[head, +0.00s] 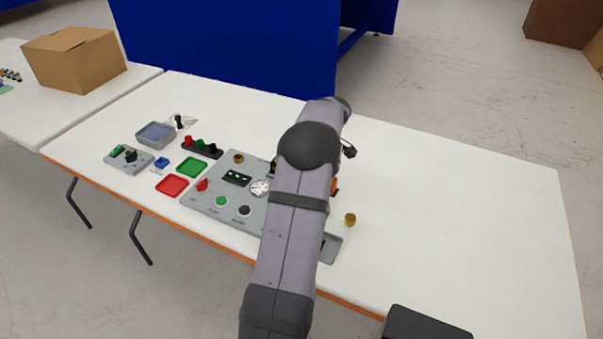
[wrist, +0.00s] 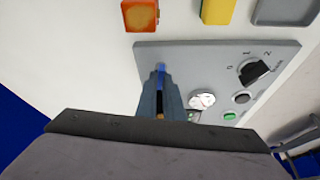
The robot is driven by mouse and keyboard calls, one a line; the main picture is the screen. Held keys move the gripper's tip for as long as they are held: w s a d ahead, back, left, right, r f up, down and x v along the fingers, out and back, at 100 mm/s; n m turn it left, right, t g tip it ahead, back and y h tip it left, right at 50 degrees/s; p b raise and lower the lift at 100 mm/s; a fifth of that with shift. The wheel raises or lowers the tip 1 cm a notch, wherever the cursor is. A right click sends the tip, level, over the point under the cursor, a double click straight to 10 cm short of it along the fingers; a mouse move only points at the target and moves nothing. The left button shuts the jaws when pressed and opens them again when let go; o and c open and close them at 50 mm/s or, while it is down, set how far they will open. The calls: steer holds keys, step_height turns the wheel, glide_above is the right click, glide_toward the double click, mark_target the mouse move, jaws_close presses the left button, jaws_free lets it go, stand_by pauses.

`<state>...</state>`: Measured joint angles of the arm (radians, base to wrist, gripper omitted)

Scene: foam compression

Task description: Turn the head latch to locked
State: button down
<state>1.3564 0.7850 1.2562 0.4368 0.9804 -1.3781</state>
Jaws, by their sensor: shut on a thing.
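The grey control panel (head: 215,190) lies on the white table; its right part is hidden behind my arm in the head view. In the wrist view my gripper (wrist: 161,78) reaches over the panel (wrist: 200,58) near its left end. Its fingers are shut on a small blue piece (wrist: 161,67) that shows between the tips. This piece may be the head latch, but I cannot read a label on it or tell its turned position. My gripper is hidden by my arm in the head view.
The wrist view shows a black selector knob (wrist: 254,71) marked 0, 1, 2, a round gauge (wrist: 203,101), an orange block (wrist: 140,14) and a yellow block (wrist: 217,11). A brass cylinder (head: 350,219) stands right of my arm. The table's right side is mostly clear.

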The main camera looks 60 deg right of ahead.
steer(key=shift+d+n+y, duration=0.1)
steer(key=shift+n+y, duration=0.4)
steer(key=shift+n, duration=0.7)
steer(key=c, duration=1.9)
jaws_free()
steer(key=shift+o, duration=0.2)
steer(key=v, duration=0.7)
steer(key=shift+r, duration=0.15)
steer(key=shift+s, duration=0.1)
